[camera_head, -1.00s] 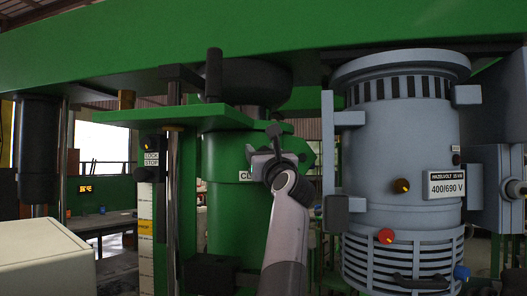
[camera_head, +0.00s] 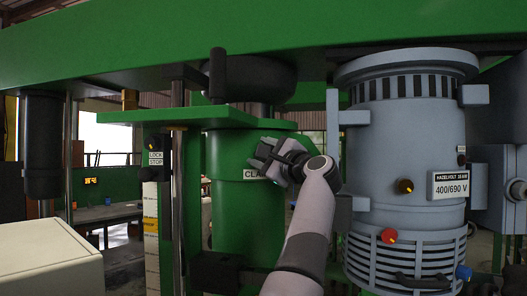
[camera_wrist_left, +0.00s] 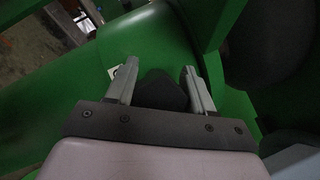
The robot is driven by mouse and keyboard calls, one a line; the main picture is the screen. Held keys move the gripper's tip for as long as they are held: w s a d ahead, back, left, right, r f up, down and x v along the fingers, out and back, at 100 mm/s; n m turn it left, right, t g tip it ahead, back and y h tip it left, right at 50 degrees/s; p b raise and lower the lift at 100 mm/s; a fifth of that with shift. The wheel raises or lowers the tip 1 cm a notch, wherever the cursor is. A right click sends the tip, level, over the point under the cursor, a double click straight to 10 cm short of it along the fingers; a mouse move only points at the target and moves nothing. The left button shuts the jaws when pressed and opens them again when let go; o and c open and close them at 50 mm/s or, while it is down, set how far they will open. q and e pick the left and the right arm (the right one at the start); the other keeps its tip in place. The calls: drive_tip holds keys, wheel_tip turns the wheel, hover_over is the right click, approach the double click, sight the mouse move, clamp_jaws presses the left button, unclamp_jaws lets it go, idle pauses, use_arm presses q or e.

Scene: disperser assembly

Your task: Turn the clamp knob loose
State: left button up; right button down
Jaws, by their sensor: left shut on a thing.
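The clamp knob (camera_wrist_left: 162,92) is a dark, blocky piece between the two grey fingers of my left gripper (camera_wrist_left: 160,74) in the left wrist view. My left gripper is shut on it, in front of the green housing. In the head view my left gripper (camera_head: 260,152) is at the upper front of the green cylinder (camera_head: 238,215), and it covers the knob. It partly hides the white label (camera_head: 254,174), of which "CLA" can be read. My right gripper is not in view.
A black handwheel (camera_head: 262,80) with an upright handle (camera_head: 217,75) is above the green plate (camera_head: 190,116). The grey motor (camera_head: 405,150) stands close on the right. A black lock/stop box (camera_head: 156,148) and a scale are on the left, with a pale box (camera_head: 45,262) lower left.

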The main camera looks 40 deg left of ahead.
use_arm(q)
drive_tip(key=shift+f+n+g+h, duration=0.15)
drive_tip(key=shift+n+g+h, duration=0.2)
drive_tip(key=shift+n, duration=0.8)
drive_tip(key=shift+f+n+g+h, duration=0.1)
drive_tip(key=shift+n+g+h, duration=0.2)
drive_tip(key=shift+n, duration=0.85)
drive_tip(key=o, duration=0.9)
drive_tip(key=shift+o, duration=0.7)
drive_tip(key=shift+w, duration=0.15)
